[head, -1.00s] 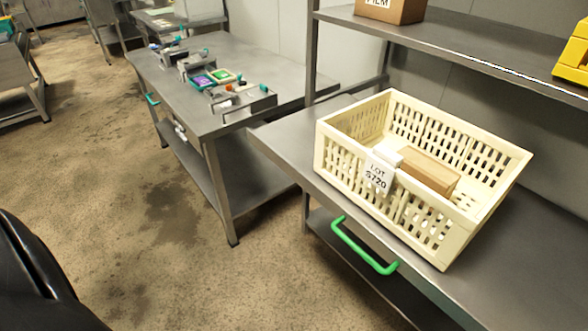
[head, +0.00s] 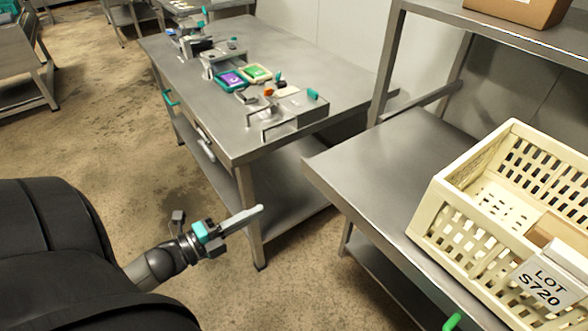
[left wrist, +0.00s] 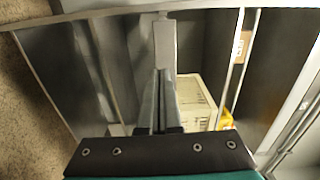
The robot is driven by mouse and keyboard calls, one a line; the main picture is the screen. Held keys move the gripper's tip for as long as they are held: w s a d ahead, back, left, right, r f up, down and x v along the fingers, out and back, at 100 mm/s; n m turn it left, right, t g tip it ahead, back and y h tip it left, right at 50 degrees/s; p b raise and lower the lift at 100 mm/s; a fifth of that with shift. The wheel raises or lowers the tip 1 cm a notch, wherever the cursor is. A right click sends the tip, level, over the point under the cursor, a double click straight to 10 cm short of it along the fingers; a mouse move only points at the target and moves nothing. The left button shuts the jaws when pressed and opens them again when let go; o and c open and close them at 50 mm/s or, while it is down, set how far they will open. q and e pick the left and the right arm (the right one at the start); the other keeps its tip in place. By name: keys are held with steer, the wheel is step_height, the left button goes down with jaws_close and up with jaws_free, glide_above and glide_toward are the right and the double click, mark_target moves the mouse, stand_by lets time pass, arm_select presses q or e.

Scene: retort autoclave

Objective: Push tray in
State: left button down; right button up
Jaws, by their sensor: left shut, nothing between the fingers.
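A cream slotted plastic crate (head: 480,205) with a "LOT S720" label stands on the metal bench at the right. Brown boxes lie inside it, and it also shows in the left wrist view (left wrist: 197,92). My left gripper (head: 258,211) is shut and empty. It hangs over the floor in front of the left table, well left of the crate and apart from it. Its closed fingers also show in the left wrist view (left wrist: 161,76). Which thing is the tray, I cannot tell. My right gripper is out of view.
The left metal table (head: 290,55) holds a metal bracket-like fixture (head: 295,120), a purple pack (head: 231,79) and a green pack (head: 257,72). A green handle (head: 453,321) sits below the right bench (head: 395,170). A shelf post rises behind it. Open floor lies at the left.

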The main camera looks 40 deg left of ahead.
arm_select(q)
glide_toward(315, 179)
steer(key=b+x, duration=0.1)
steer(key=x, duration=0.4)
steer(key=shift+w+f, duration=0.1)
steer(key=shift+b+x, duration=0.3)
steer(key=shift+x, duration=0.5)
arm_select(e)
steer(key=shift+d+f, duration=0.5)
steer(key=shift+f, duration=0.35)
